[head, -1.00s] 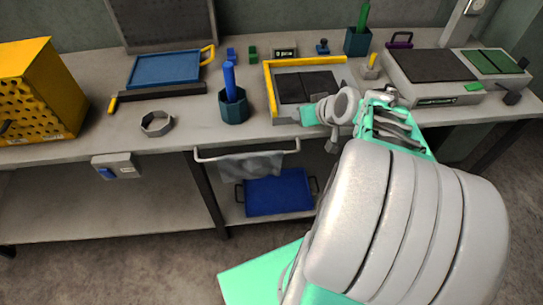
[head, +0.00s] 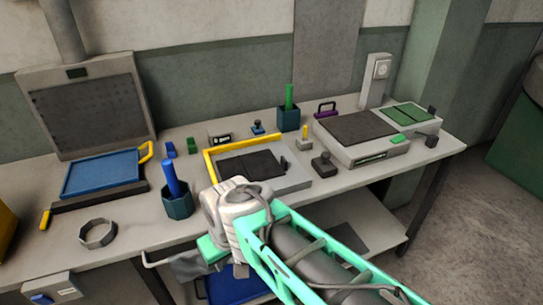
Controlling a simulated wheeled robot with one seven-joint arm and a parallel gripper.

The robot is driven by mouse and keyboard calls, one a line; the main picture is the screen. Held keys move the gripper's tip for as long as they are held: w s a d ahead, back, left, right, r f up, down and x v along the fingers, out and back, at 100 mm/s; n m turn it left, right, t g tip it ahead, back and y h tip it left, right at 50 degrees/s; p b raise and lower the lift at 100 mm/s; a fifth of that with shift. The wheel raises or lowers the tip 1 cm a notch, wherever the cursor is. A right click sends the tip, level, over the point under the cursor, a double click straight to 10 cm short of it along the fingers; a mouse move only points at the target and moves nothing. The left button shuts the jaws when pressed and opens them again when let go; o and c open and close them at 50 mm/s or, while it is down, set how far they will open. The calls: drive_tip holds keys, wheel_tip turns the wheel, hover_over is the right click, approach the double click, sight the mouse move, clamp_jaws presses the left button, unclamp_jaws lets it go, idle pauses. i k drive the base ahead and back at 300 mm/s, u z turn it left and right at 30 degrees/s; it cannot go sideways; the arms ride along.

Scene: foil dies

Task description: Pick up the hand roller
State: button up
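No thing can be told for certain as the hand roller at this size. A small item with a purple arched handle (head: 326,107) at the back of the bench, right of the middle, could be it. It stands free, just behind the large grey machine. The end of my arm, with my gripper (head: 213,250), is over the bench's front edge, lower and to the left of that item. My fingers are not clear, so I cannot tell whether they are open or shut.
A dark knobbed block (head: 323,165) sits in front of the grey machine with a dark top (head: 352,127). A yellow-edged tray (head: 290,180), a dark blue cup with a blue stick (head: 178,205) and a grey ring (head: 98,234) stand along the bench.

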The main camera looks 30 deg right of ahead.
sight(290, 87)
drive_tip(key=z, duration=1.1)
